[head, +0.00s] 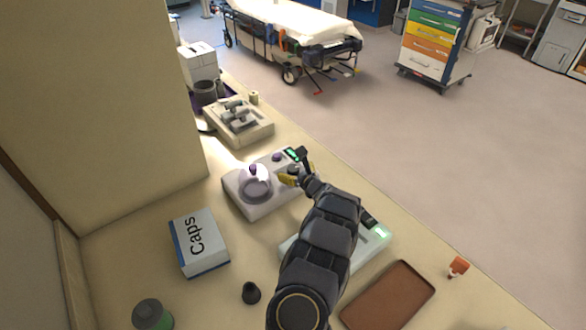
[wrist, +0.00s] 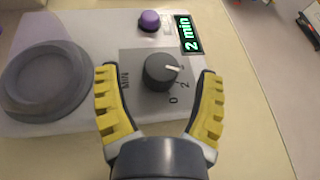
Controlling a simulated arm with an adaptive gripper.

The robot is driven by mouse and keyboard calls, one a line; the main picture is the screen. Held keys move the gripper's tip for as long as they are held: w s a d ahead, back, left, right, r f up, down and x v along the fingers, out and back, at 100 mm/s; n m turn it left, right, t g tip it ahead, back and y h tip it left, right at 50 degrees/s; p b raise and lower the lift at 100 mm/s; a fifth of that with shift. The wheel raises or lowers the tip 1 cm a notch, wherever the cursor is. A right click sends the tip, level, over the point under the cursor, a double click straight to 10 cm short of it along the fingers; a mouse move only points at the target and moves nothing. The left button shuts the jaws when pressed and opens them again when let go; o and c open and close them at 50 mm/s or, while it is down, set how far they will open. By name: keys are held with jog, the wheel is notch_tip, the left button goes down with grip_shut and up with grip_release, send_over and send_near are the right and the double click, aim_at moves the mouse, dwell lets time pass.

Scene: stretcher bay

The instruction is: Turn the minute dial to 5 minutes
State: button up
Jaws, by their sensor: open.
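The minute dial (wrist: 160,72) is a dark round knob with a pale pointer mark, on a grey panel marked "MIN", "0" and "2". The display (wrist: 188,34) beside it reads "2 min" in green. The dial sits on a white device (head: 240,205), which also shows in the wrist view (wrist: 85,30). My gripper (wrist: 155,85) is open, its yellow fingers on either side of the dial. In the head view my gripper (head: 290,177) hides the dial.
A purple button (wrist: 149,21) and a round grey plate (wrist: 45,82) are on the device. A clear purple-topped dome (head: 255,183) stands on it in the head view. A Caps box (head: 200,243), a brown tray (head: 390,300) and another white device (head: 365,255) are nearby.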

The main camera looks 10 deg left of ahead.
jog(key=shift+x, duration=1.1)
jog(key=shift+w, duration=0.1)
jog(key=c, duration=1.1)
jog(key=shift+d, duration=0.1)
jog(key=n+g+y, duration=0.2)
jog(key=n+y, duration=0.1)
jog(key=shift+d+n+g, duration=0.15)
jog(key=shift+n+g, duration=0.15)
jog(key=shift+g, duration=0.1)
jog(key=shift+a+n+g+y, duration=0.2)
jog(key=shift+n+g+y, duration=0.8)
jog(key=shift+n+g, duration=0.6)
jog(key=shift+a+n+g+y, duration=0.1)
jog(key=shift+n+g+y, duration=0.2)
jog(key=shift+n+g, duration=0.15)
